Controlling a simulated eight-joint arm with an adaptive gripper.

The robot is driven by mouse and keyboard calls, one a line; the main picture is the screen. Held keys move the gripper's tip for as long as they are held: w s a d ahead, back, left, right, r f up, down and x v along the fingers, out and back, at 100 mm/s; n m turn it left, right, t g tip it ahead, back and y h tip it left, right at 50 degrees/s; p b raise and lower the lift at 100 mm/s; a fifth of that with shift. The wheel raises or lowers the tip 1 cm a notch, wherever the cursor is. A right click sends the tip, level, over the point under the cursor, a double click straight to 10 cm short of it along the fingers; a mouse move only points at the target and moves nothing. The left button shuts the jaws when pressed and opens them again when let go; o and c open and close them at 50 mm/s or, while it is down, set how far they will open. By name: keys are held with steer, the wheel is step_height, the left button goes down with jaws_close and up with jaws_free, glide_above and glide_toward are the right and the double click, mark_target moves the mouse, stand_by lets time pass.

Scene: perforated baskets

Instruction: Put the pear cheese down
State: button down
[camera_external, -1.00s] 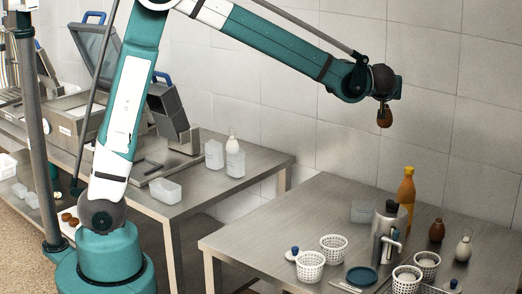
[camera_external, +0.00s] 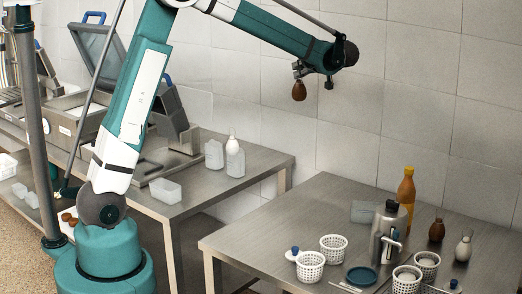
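A brown pear cheese (camera_external: 299,91) hangs by its narrow upper end from my gripper (camera_external: 299,77). My gripper appears shut on it, though the fingers are small and dark here. Both are high in the air, in front of the tiled wall and above the left back part of the right-hand steel table (camera_external: 322,205). The held pear cheese touches nothing below. Another brown pear-shaped cheese (camera_external: 437,231) and a pale one (camera_external: 463,249) stand on the right side of that table.
White perforated baskets (camera_external: 333,248), a steel jug (camera_external: 386,240), an orange bottle (camera_external: 406,190), a clear container (camera_external: 364,212) and a dark teal dish (camera_external: 361,276) crowd the table's front and right. Its left back part is clear. A second table (camera_external: 230,190) stands left.

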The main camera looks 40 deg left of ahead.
steer(key=s+a+r+n+g+y, duration=0.1)
steer(key=s+a+n+g, duration=0.15)
steer(key=a, duration=0.55)
steer(key=s+a+n+g, duration=0.2)
steer(key=a+g, duration=0.1)
steer(key=a, duration=0.5)
step_height(320, 180, down, 18)
steer(key=shift+w+d+t+p, duration=0.25)
steer(key=shift+d+t+p, duration=0.05)
steer(key=shift+d+t, duration=0.1)
steer(key=shift+f, duration=0.1)
step_height(320, 180, down, 6)
steer(key=shift+b, duration=0.3)
steer(key=shift+f, duration=0.15)
steer(key=shift+f, duration=1.75)
steer(key=shift+f+b, duration=0.15)
steer(key=shift+b, duration=0.2)
